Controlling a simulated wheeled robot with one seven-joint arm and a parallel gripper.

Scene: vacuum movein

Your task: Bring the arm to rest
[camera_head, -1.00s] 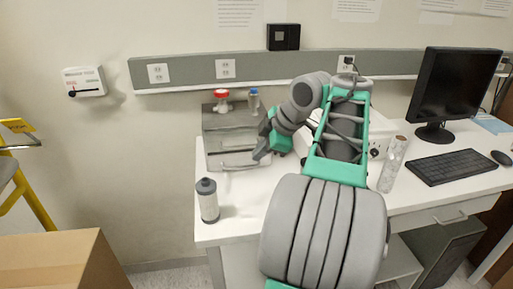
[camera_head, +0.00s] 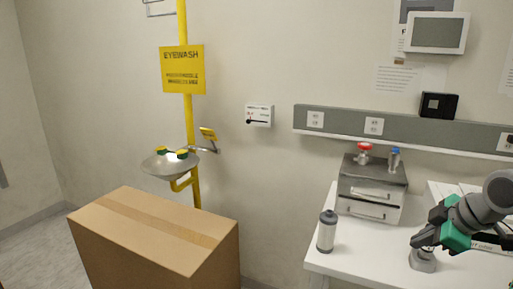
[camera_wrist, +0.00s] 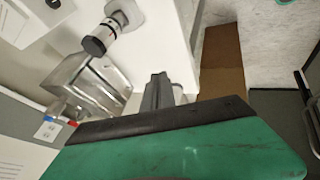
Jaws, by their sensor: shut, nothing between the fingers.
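My arm enters the head view from the right edge, bent, with most of its links out of frame. My gripper (camera_head: 416,241) is shut and empty above the white bench (camera_head: 370,255), to the right of the metal box. In the wrist view my gripper's fingers (camera_wrist: 158,92) are together with nothing held between them. A small grey piece (camera_head: 423,262) shows just below the gripper; I cannot tell whether they touch.
A metal box (camera_head: 372,190) with red and blue fittings stands on the bench. A grey canister with a dark cap (camera_head: 327,232) stands upright near the bench's left edge. A cardboard box (camera_head: 150,240) and a yellow eyewash station (camera_head: 182,75) are at left.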

